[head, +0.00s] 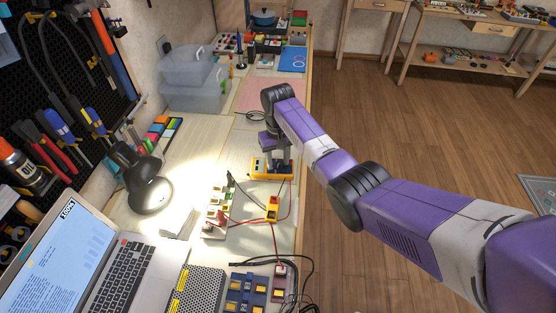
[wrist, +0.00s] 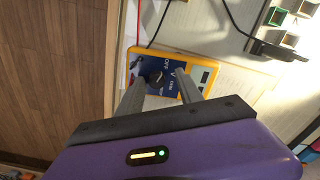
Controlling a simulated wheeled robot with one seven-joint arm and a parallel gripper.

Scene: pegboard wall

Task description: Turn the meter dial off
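The yellow meter (head: 262,174) lies on the workbench in the head view, below my gripper (head: 276,158). In the wrist view the meter (wrist: 204,54) has a dark blue face with white lettering, including "OFF". Its round dark dial (wrist: 155,77) sits in the face. My gripper (wrist: 160,88) has its two grey fingers apart, one on each side of the dial. I cannot tell whether the fingertips touch the dial or the face. The lower part of the meter is hidden behind my gripper.
Red and black leads (head: 291,200) run over the bench beside the meter. A smaller yellow device (head: 272,208) and a switch board (head: 216,212) lie nearby. A lit desk lamp (head: 148,185) and a laptop (head: 100,262) stand to the left. Wooden floor is open to the right.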

